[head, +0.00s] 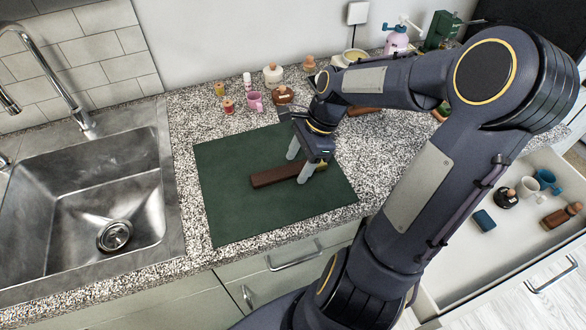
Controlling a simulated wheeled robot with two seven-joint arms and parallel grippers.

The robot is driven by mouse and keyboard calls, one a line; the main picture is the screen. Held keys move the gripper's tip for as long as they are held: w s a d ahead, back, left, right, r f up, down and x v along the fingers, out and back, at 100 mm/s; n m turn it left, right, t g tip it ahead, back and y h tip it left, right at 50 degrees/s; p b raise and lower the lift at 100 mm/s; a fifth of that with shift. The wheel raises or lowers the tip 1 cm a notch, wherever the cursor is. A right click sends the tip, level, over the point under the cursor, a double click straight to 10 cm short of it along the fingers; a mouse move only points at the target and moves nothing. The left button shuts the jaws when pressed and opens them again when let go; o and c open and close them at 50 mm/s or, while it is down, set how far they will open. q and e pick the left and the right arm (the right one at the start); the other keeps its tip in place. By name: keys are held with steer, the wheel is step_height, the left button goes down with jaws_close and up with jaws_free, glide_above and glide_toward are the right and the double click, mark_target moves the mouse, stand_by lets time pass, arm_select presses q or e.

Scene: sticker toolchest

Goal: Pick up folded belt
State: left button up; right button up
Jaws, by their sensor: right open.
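A folded brown belt (273,176) lies on a dark green mat (230,215) on the counter. A yellowish piece, perhaps its buckle, shows at its right end. My right gripper (299,164) is open, with its two pale fingertips pointing down at the right part of the belt. One fingertip is by the far side of the belt and the other overlaps its right end in the picture. I cannot tell whether they touch it. My left gripper is not in view.
A steel sink (95,205) is at the left. A pink mug (255,101), a cream jar (272,74) and several small items stand behind the mat. An open drawer (465,255) with several items is at the right. The mat's left part is clear.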

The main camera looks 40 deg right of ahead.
steer(key=c, duration=1.1)
steer(key=shift+r, duration=0.1)
steer(key=shift+c, duration=0.2)
